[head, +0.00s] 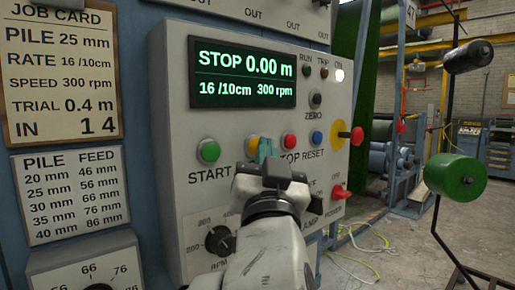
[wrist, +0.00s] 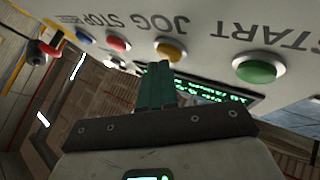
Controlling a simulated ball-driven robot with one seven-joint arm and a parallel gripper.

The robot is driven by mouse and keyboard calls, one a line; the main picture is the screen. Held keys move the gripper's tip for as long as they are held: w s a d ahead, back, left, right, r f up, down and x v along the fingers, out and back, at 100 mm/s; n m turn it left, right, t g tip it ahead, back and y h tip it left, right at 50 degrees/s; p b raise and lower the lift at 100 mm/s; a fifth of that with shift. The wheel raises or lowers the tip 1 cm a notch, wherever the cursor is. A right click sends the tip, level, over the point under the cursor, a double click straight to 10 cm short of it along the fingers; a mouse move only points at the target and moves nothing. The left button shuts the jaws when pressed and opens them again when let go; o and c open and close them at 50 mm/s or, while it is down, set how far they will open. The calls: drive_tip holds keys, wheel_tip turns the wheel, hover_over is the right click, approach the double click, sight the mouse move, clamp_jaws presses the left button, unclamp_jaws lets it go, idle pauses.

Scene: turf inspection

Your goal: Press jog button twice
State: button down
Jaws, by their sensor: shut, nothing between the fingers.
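The jog button is the yellow-orange one (head: 252,143), between the green start button (head: 209,152) and the red stop button (head: 289,139) on the grey panel. In the wrist view the panel is upside down, and the jog button (wrist: 170,50) sits by the JOG label, just beyond my fingertips. My gripper (head: 264,142) is shut and empty, its teal fingers pointing at the panel and partly covering the jog button and its label in the head view. The fingers also show in the wrist view (wrist: 157,68). I cannot tell whether they touch the button.
The display (head: 243,73) reads STOP 0.00 m, 16/10cm, 300 rpm. A blue reset button (head: 316,138), a yellow-and-red knob (head: 345,134) and a red switch (head: 340,191) are to the right. A job card (head: 60,70) hangs at left.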

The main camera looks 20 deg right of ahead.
drive_tip(key=shift+w+a, duration=0.1)
drive_tip(key=shift+w, duration=0.15)
idle(0.6)
drive_tip(key=shift+s+d, duration=0.25)
drive_tip(key=shift+s, duration=0.65)
drive_tip(key=shift+s, duration=0.1)
drive_tip(key=shift+s+d+p, duration=0.15)
drive_tip(key=shift+s+d, duration=0.1)
drive_tip(key=shift+s, duration=0.5)
drive_tip(key=shift+s+d+p, duration=0.2)
drive_tip(key=shift+s+d, duration=0.1)
drive_tip(key=shift+s, duration=0.5)
drive_tip(key=shift+s+d+p, duration=0.15)
drive_tip(key=shift+s+d, duration=0.1)
drive_tip(key=shift+s, duration=0.5)
idle(0.5)
